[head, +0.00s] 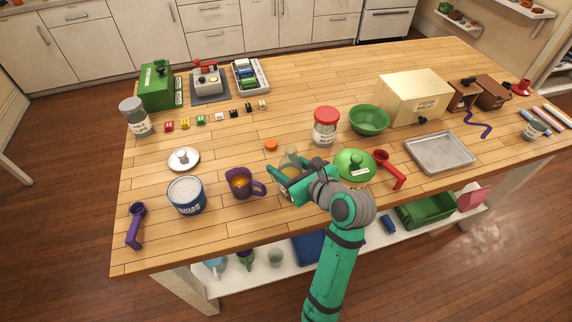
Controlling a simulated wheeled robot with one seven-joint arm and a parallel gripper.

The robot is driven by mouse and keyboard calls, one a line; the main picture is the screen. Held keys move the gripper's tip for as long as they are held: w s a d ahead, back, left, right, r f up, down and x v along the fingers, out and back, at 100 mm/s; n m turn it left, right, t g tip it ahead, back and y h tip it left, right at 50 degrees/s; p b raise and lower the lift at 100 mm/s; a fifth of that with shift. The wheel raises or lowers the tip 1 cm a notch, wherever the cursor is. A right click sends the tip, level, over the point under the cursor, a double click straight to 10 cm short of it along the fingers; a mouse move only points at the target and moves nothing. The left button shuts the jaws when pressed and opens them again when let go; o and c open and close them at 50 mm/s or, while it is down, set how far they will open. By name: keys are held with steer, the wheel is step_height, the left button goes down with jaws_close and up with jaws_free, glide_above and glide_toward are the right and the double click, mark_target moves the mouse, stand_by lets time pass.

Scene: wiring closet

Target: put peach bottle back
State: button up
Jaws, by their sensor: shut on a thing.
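My gripper (284,179) is at the front middle of the wooden table, on the end of my green arm. It is shut on a clear glass bottle (290,157). The bottle's pale upper part shows above the gripper, and its lower part is mostly hidden by the gripper. I take it for the peach bottle, but no label on it can be read. I cannot tell whether its base touches the table. A small orange cap (271,145) lies on the table just behind and left of it.
A purple mug (241,184) with orange liquid stands close left of my gripper, beside a blue sugar tin (187,196). A red-lidded jar (326,127) and green bowl (369,120) stand behind.

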steer(key=shift+f, duration=0.1)
steer(key=o, duration=1.3)
steer(key=shift+o, duration=0.2)
steer(key=shift+a, duration=0.1)
steer(key=v, duration=1.2)
steer(key=shift+w, duration=0.1)
